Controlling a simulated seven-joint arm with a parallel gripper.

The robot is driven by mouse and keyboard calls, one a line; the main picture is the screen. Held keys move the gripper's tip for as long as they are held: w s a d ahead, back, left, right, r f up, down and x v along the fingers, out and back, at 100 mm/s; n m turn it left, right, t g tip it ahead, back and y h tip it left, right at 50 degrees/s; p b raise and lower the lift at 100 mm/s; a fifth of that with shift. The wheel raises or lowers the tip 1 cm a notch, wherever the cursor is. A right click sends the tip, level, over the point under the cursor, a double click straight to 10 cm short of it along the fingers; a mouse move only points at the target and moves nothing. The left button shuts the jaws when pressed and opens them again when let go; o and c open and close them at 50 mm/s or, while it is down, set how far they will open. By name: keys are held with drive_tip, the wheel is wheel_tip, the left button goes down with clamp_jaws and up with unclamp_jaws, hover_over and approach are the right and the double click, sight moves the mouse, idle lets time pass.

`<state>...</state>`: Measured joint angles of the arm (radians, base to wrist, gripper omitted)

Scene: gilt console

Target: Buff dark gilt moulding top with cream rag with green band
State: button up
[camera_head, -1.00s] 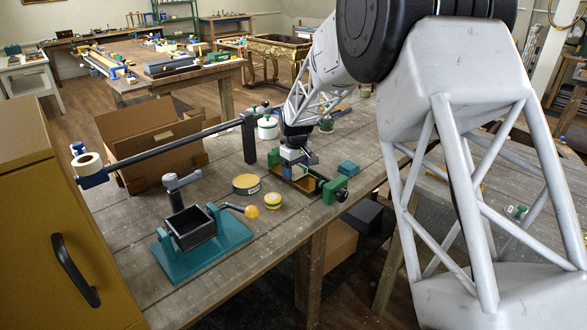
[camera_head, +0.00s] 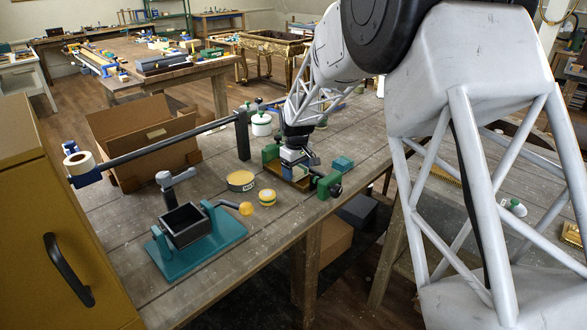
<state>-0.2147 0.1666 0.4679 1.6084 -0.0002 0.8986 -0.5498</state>
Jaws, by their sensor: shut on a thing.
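My gripper (camera_head: 295,162) is over the green clamp (camera_head: 328,185) near the right edge of the bench. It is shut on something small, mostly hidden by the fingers. I take it to be the cream rag with green band, but its colours cannot be made out. A dark piece with gold on it, seemingly the gilt moulding (camera_head: 287,177), lies between the clamp's green ends, just under the gripper. I cannot tell whether the held thing touches its top.
A teal block (camera_head: 343,162) sits right of the clamp. A round tin (camera_head: 240,180), a small yellow-banded pot (camera_head: 267,197) and a teal vise (camera_head: 200,240) are nearer. A dark bar (camera_head: 165,150) spans to the left, by a cardboard box (camera_head: 140,125).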

sight(303, 181)
drive_tip(key=shift+s+d, duration=0.15)
idle(0.3)
drive_tip(key=shift+s+d+f, duration=0.15)
drive_tip(key=shift+s+d, duration=0.9)
drive_tip(key=shift+s, duration=0.2)
drive_tip(key=shift+r, duration=3)
drive_tip(key=shift+r, duration=1.5)
drive_tip(key=shift+w, duration=0.1)
